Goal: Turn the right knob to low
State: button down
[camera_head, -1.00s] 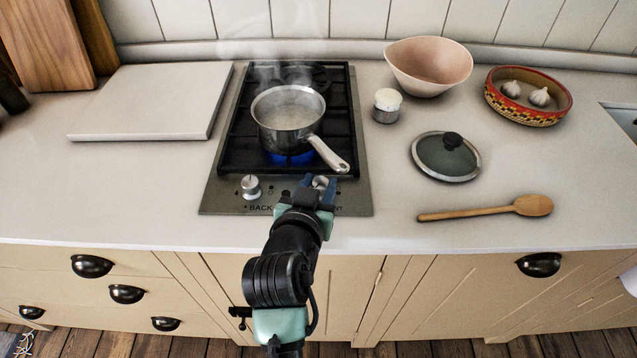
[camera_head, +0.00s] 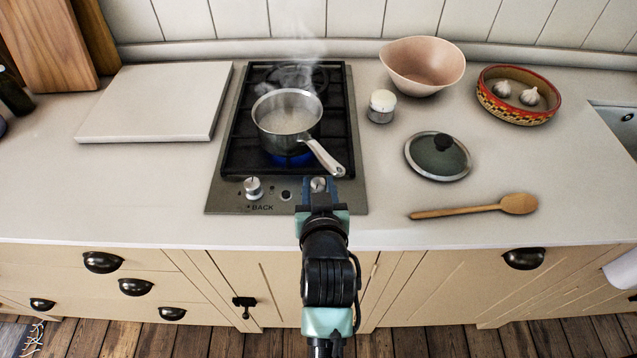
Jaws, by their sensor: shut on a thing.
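The hob (camera_head: 230,196) is set in the countertop with two silver knobs on its front panel. The right knob (camera_head: 318,184) sits between the fingers of my gripper (camera_head: 319,187), which is shut on it. My gripper hides most of the panel marking around it, so I cannot read its setting. The left knob (camera_head: 253,188) stands free to the left. A steel saucepan (camera_head: 287,112) sits on the hob with its handle pointing front right. A blue flame (camera_head: 291,159) burns under it and steam rises above.
A lid (camera_head: 437,156), a wooden spoon (camera_head: 476,207), a small white-topped jar (camera_head: 382,106), a pink bowl (camera_head: 422,66) and a patterned dish with garlic (camera_head: 518,95) stand to the right. A pale board (camera_head: 155,102) lies to the left. The counter's front edge is clear.

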jog(key=c, duration=0.5)
grip_release()
jog(key=shift+s, duration=0.15)
jog(key=v, duration=1.2)
jog(key=shift+s+r, duration=0.2)
jog(key=shift+s, duration=0.15)
